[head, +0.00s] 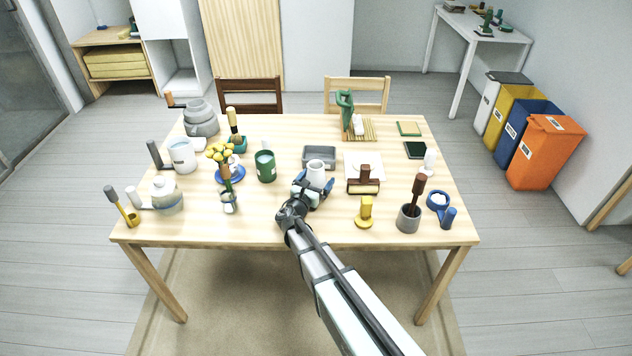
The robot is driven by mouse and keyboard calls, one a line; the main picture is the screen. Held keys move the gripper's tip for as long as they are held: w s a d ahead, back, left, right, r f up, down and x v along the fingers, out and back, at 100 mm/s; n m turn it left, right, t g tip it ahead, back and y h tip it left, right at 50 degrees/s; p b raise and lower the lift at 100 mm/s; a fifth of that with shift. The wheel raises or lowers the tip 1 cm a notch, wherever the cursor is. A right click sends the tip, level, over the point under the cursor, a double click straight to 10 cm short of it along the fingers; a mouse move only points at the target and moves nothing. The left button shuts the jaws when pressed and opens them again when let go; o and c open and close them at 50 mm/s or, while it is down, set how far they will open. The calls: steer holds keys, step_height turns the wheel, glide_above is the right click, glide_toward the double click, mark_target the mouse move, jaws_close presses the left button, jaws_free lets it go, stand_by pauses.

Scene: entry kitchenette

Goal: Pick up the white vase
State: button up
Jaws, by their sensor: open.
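The white vase (316,170) stands upright near the middle of the wooden table, in the head view. Its rim and upper body show; its lower part is hidden behind my gripper (314,182). My gripper is low over the table, with its blue fingers open at the left and right of the vase. I cannot tell whether the fingers touch it.
A grey tray (319,157) is just behind the vase. A dark green cup (265,166) and a flower vase (228,203) stand to the left. A brown-handled block (364,183) and yellow stamp-like object (365,212) are close on the right.

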steer(key=shift+c, duration=0.3)
steer(key=c, duration=1.3)
steer(key=shift+r, duration=0.2)
step_height(320, 180, up, 10)
steer(key=shift+f, duration=0.1)
steer(key=shift+m+g, duration=0.3)
steer(key=shift+m, duration=0.6)
steer(key=shift+w+a+r, duration=0.15)
steer(key=shift+w+a, duration=1.5)
steer(key=shift+w, duration=1.1)
steer(key=shift+w+a+r, duration=0.15)
steer(key=shift+w+a, duration=1.55)
steer(key=shift+w, duration=1.05)
steer(key=shift+w+a+r, duration=0.15)
steer(key=shift+w+a, duration=1.5)
steer(key=shift+w, duration=1.1)
